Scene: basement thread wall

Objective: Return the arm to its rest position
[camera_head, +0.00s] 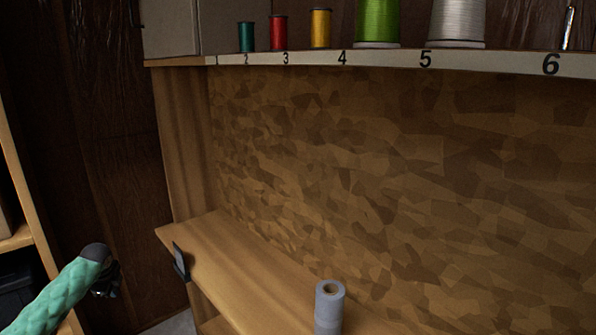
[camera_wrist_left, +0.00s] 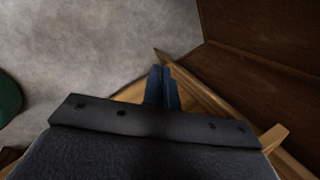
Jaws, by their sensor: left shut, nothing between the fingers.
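My left arm comes in at the lower left of the head view in a green sleeve, with a dark wrist. The dark fingers of my left gripper (camera_head: 180,263) appear by the left front edge of the wooden shelf (camera_head: 235,258). The link between wrist and fingers is hard to make out against the dark wall. In the left wrist view, the two fingers (camera_wrist_left: 162,88) are together with nothing between them. Wood of the shelf and grey floor lie behind them. I cannot tell if the fingers touch the shelf. My right gripper is in neither view.
A grey spool (camera_head: 329,305) stands on the lower shelf. The numbered upper shelf (camera_head: 390,59) holds a teal spool (camera_head: 246,37), red spool (camera_head: 278,33), yellow spool (camera_head: 320,28), green spool (camera_head: 377,22) and white spool (camera_head: 457,22). A wooden rack (camera_head: 22,190) stands left.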

